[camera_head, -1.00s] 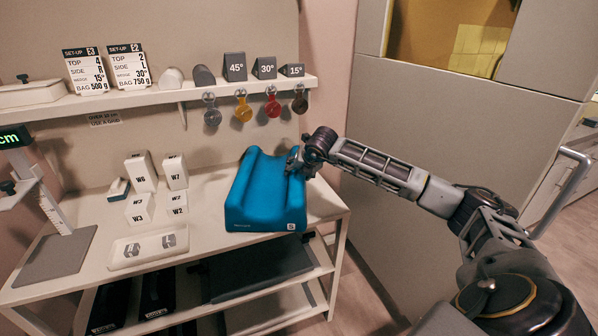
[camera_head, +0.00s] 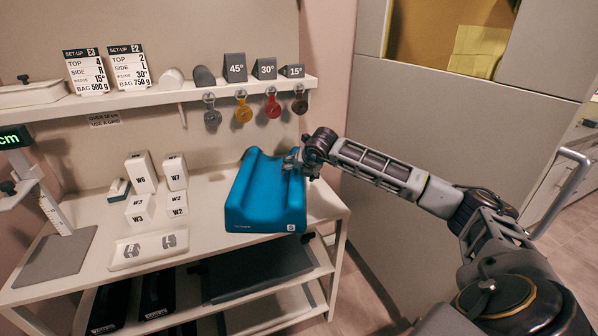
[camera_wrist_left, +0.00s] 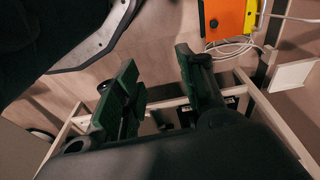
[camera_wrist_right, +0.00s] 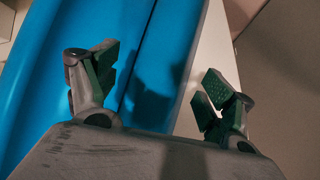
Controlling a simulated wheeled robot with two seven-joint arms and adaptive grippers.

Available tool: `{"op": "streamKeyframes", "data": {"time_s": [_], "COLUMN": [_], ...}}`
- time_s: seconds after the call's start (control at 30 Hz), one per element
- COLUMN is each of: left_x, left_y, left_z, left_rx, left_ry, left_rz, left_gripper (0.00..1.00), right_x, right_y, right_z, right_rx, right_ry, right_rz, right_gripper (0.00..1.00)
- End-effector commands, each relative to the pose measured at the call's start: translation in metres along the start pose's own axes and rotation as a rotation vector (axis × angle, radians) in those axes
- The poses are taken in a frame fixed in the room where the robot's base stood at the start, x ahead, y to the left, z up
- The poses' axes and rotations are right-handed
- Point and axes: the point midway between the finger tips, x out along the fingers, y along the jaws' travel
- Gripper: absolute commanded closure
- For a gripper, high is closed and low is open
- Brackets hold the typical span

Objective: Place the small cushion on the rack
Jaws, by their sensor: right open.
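A blue contoured cushion (camera_head: 262,195) with a groove along its middle and a small "S" mark on its front lies on the top of a white shelved table (camera_head: 205,225). My right gripper (camera_head: 291,162) is at the cushion's far right side. In the right wrist view my right gripper (camera_wrist_right: 155,85) is open, one finger over the blue cushion (camera_wrist_right: 150,60) and the other past its right edge, above the white tabletop. Whether the fingers touch the cushion I cannot tell. My left gripper (camera_wrist_left: 160,95) is open and empty in the left wrist view. I cannot tell which thing is the rack.
White blocks (camera_head: 142,190) and a shallow tray (camera_head: 150,250) stand left of the cushion. A wall shelf (camera_head: 190,95) above holds wedges and cards, with coloured tags hanging below. A dark slab (camera_head: 260,270) lies on the lower shelf. A grey panel (camera_head: 440,130) stands behind my right arm.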

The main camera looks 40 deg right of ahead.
Motion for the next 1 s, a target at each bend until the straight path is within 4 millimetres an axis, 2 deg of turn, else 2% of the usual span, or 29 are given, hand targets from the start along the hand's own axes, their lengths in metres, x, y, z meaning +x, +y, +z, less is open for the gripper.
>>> {"op": "streamKeyframes", "data": {"time_s": [0.27,0.7,1.0], "left_x": [0.003,0.014,0.014], "left_y": [-0.003,-0.004,-0.004], "left_z": [-0.003,0.004,0.003], "left_rx": [0.001,-0.001,-0.001], "left_ry": [0.004,-0.001,0.002], "left_rz": [-0.005,-0.006,-0.007], "left_gripper": [0.60,0.60,0.60], "right_x": [-0.018,-0.072,-0.104], "right_y": [0.000,-0.001,-0.001], "right_z": [0.001,0.001,0.001], "right_rx": [0.000,-0.001,0.000], "right_ry": [0.000,-0.003,-0.001], "right_rz": [0.000,-0.001,-0.002], "right_gripper": [0.18,0.18,0.18]}}
